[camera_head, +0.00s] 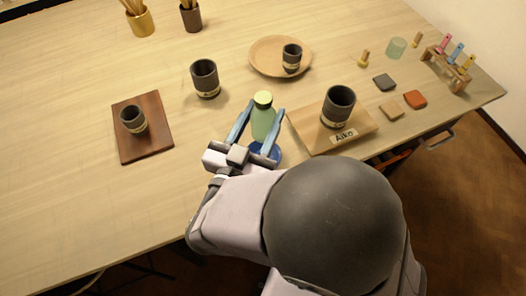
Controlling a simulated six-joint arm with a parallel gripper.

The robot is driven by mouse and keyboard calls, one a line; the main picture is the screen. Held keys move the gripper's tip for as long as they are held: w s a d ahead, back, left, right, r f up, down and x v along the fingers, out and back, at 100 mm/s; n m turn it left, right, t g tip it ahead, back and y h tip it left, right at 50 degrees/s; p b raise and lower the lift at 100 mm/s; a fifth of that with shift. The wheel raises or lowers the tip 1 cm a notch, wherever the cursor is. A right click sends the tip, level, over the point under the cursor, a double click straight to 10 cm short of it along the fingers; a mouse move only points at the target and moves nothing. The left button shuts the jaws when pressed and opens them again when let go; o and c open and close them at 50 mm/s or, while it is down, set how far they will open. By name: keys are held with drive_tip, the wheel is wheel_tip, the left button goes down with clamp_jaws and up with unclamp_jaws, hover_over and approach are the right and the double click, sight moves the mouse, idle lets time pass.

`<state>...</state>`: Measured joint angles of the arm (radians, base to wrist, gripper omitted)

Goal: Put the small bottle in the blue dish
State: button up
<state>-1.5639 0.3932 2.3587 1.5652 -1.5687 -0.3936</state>
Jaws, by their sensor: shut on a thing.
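A small green bottle (263,122) with a pale yellow-green cap stands upright between the two blue fingers of my gripper (259,123). The gripper is shut on it. The blue dish (277,156) shows just below the bottle, at the near middle of the table. Much of the dish is hidden behind my gripper and wrist. I cannot tell whether the bottle's base touches the dish or is held above it.
A wooden board (306,138) with a dark cup (339,105) and an "Aiko" label is close right. Another dark cup (205,79) stands behind left. A brown board (160,147) and a round wooden plate (258,60) each bear a cup. Bare table lies left.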

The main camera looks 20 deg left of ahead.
hover_over(255, 147)
drive_tip(key=s+d, duration=0.2)
drive_tip(key=d, duration=0.1)
drive_tip(key=shift+w+a+f+p, duration=0.1)
drive_tip(key=shift+f+p, duration=0.05)
drive_tip(key=shift+f, duration=2.5)
drive_tip(key=shift+w+f+p, duration=0.1)
drive_tip(key=shift+f+p, duration=0.05)
drive_tip(key=shift+f, duration=2.45)
drive_tip(key=shift+f, duration=0.2)
drive_tip(key=o, duration=1.1)
